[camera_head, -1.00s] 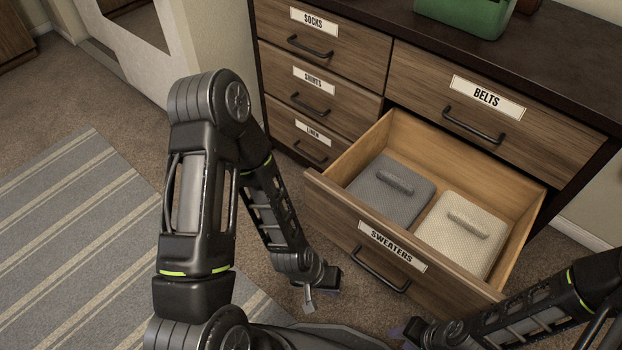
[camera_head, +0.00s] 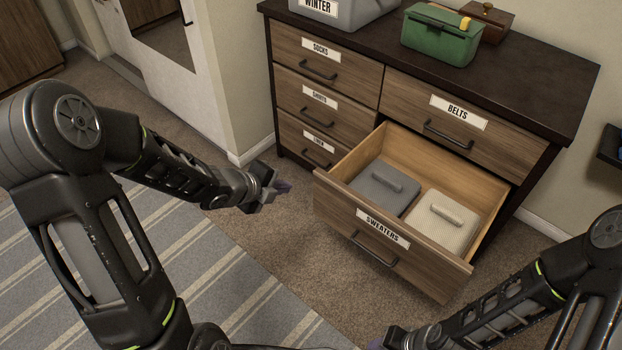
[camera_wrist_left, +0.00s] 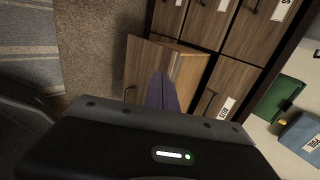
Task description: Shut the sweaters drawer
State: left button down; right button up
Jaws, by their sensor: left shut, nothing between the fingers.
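The sweaters drawer (camera_head: 420,273) is pulled well out at the lower right of the dresser. It has a wooden front with a SWEATERS label (camera_head: 382,228) and a dark bar handle (camera_head: 375,250). A grey folded bundle (camera_head: 385,190) and a cream one (camera_head: 440,222) lie inside. My left gripper (camera_head: 281,188) is shut and empty, left of the drawer front and apart from it in the head view. Its purple fingers (camera_wrist_left: 162,92) overlap the open drawer (camera_wrist_left: 140,66) in the left wrist view. My right gripper (camera_head: 376,344) is mostly cut off at the bottom edge.
The dresser top (camera_head: 530,85) carries a green box (camera_head: 440,38), a brown wooden box (camera_head: 488,22) and a grey WINTER bin (camera_head: 345,10). The belts drawer (camera_head: 500,142) above and the left column's drawers are closed. Carpet and a striped rug (camera_head: 250,290) lie in front.

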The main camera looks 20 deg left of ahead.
pick_arm(q)
jog(key=shift+f, duration=0.1)
jog(key=b, duration=0.3)
send_near(320, 178)
jog(key=x, duration=0.5)
jog(key=shift+s+a+f, duration=0.15)
jog(key=shift+s+f, duration=0.15)
jog(key=shift+f, duration=0.1)
jog(key=shift+w+d, duration=0.25)
jog(key=shift+w, duration=0.35)
jog(key=shift+w, duration=0.1)
